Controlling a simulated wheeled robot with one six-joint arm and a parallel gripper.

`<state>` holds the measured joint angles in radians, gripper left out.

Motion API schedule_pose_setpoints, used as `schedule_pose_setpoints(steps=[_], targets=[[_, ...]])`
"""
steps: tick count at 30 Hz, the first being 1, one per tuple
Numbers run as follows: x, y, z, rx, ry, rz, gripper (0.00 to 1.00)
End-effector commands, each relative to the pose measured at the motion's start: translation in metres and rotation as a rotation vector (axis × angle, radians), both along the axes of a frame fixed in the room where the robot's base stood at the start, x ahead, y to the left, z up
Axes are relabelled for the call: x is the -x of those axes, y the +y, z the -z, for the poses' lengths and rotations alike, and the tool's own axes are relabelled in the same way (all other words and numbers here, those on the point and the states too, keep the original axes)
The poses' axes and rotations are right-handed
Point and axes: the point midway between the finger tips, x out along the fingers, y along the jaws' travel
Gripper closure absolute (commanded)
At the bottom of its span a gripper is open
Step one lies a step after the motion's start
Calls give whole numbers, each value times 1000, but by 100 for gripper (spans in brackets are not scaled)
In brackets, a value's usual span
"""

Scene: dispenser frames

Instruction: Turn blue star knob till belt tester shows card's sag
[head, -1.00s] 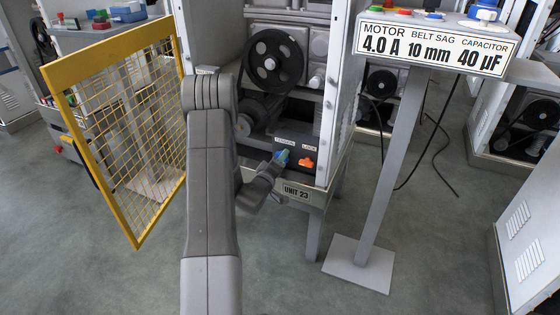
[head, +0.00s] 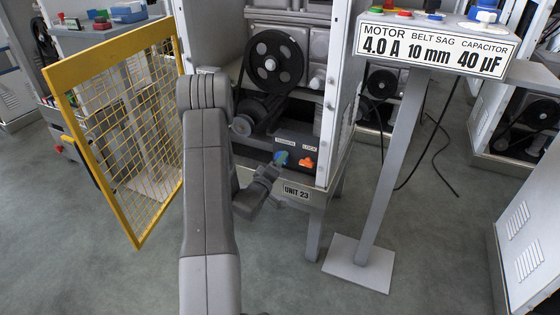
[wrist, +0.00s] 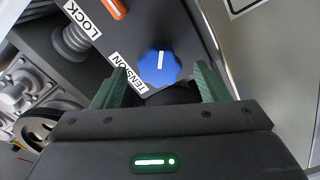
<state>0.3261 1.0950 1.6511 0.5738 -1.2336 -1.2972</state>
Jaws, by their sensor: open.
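The blue star knob (wrist: 160,68) with a white pointer line sits on the dark panel beside the TENSION label (wrist: 126,73). My gripper (wrist: 162,78) is open, its green fingers to the left and right of the knob in the wrist view; I cannot tell whether they touch it. In the head view the knob (head: 281,157) is partly covered by my gripper (head: 276,164). The card (head: 434,50) reads belt sag 10 mm, motor 4.0 A, capacitor 40 µF. I cannot make out a belt tester reading in either view.
An orange LOCK knob (head: 307,162) is just right of the blue knob. The belt and pulley (head: 274,62) are above, inside the open unit. A yellow mesh guard (head: 125,125) stands open at left; the card's stand (head: 390,165) is at right.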

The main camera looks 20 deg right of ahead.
Motion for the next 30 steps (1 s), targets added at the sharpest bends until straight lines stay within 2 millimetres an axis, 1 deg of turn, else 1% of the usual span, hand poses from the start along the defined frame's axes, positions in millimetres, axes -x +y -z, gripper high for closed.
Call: schedule_pose_setpoints(steps=[3, 9, 15, 21, 30], targets=[[17, 22, -2, -2, 5, -4, 32], [47, 57, -1, -2, 4, -3, 32], [67, 80, 0, -1, 4, -3, 32], [75, 87, 0, -1, 1, 0, 32], [74, 87, 0, -1, 1, 0, 32]])
